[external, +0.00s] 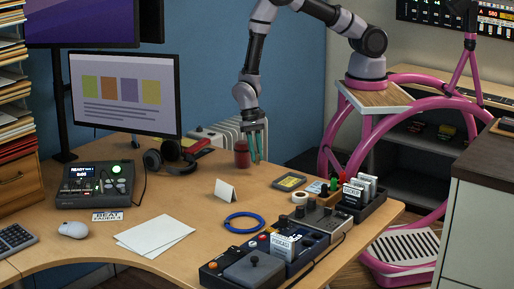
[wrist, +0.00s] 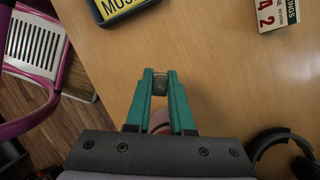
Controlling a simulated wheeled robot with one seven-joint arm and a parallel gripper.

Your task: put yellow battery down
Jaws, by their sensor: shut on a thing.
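My gripper (external: 254,158) hangs above the far edge of the desk in the external view, its teal fingers pointing down. In the wrist view its fingertips (wrist: 160,76) are closed on a small dark-grey piece (wrist: 159,84). I take this as the end of the yellow battery, though no yellow shows on it. The battery cannot be made out in the external view. The bare desk top (wrist: 205,55) lies below the fingers; the height of the gap is unclear.
A dark red cup-like thing (external: 241,154) stands just left of my fingers. Headphones (external: 166,156) lie farther left. A folded white card (external: 225,191), a black-framed yellow-faced item (external: 290,181) and a blue ring (external: 248,222) lie nearer. Desk between them is clear.

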